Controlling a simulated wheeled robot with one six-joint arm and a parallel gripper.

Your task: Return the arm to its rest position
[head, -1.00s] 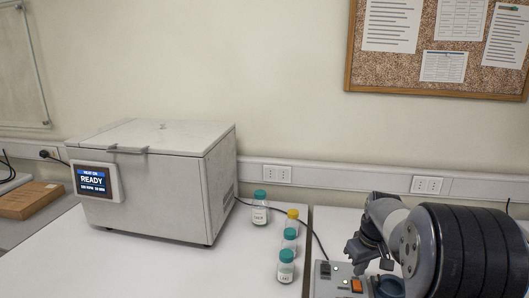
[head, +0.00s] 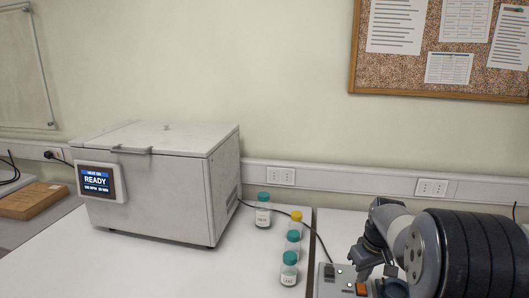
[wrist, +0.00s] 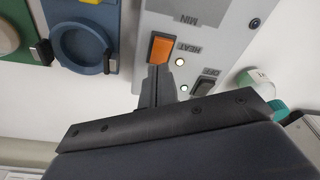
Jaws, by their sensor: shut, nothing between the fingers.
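My arm enters the head view from the lower right. My gripper (head: 362,274) points down over the grey control panel (head: 327,288). In the wrist view my gripper (wrist: 157,72) is shut with nothing between its fingers. Its tips are at the lower edge of the orange HEAT switch (wrist: 162,48); I cannot tell whether they touch it. That orange switch also shows in the head view (head: 361,289). A lit lamp sits beside the fingers in the wrist view.
The grey lidded machine (head: 150,185) stands closed at the left; its screen (head: 101,182) reads READY. Teal-capped bottles (head: 263,212) (head: 289,270) and a yellow-capped one (head: 296,216) stand left of the panel. A blue ring holder (wrist: 82,48) is near my gripper. A black cable crosses the table.

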